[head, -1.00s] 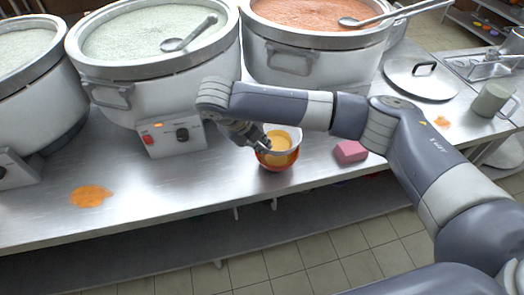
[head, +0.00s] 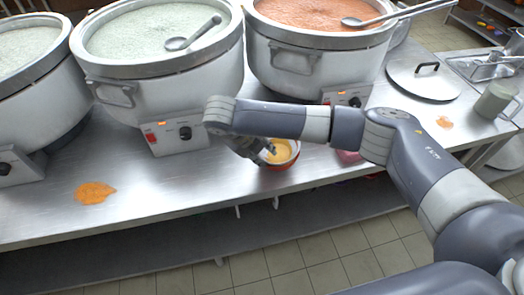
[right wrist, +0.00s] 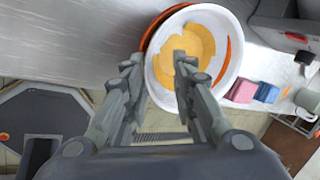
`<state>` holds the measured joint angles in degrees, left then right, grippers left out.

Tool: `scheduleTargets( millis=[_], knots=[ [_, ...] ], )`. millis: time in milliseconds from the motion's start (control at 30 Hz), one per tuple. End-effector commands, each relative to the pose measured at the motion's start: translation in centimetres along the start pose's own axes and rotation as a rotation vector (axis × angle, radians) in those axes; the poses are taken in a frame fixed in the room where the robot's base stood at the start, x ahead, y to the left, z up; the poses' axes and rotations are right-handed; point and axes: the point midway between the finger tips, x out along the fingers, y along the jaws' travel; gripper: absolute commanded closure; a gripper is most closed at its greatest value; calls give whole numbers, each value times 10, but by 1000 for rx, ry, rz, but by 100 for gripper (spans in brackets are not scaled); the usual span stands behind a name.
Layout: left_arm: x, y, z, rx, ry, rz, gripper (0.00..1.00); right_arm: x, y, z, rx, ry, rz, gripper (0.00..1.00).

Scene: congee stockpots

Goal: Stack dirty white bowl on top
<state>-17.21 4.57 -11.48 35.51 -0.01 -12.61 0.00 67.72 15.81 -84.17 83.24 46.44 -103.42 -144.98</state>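The dirty white bowl (right wrist: 222,79) has yellow-orange residue inside and shows large in the right wrist view. In the head view the white bowl (head: 291,150) sits nested in an orange-red bowl (head: 286,163) on the counter, partly hidden by my right arm. The orange-red bowl's rim (right wrist: 152,31) shows along the upper left of the white one. My right gripper (right wrist: 159,60) has its fingers apart at the white bowl's near-left side, one over the inside and one outside the rim. My left gripper is not in view.
Large pots (head: 165,85) stand along the counter's back. A pink sponge (head: 347,157) lies right of the bowls, partly behind my arm. A lid (head: 420,82) and a grey-green mug (head: 493,101) are farther right. An orange spill (head: 95,192) marks the otherwise clear left counter.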

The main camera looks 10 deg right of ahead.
Motion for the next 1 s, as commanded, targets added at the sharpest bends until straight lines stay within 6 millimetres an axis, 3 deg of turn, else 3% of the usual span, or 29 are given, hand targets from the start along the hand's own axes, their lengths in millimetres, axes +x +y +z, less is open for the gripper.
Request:
scheduleTargets(
  millis=[267, 733, 1000],
  knots=[
    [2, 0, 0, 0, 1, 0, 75, -6, -1, 0, 0, -1, 0, 75],
    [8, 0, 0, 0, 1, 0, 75, -100, -2, 1, -1, -3, -2, 75],
    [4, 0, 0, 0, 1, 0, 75, -122, -2, 0, 1, 1, -1, 75]
  ],
)
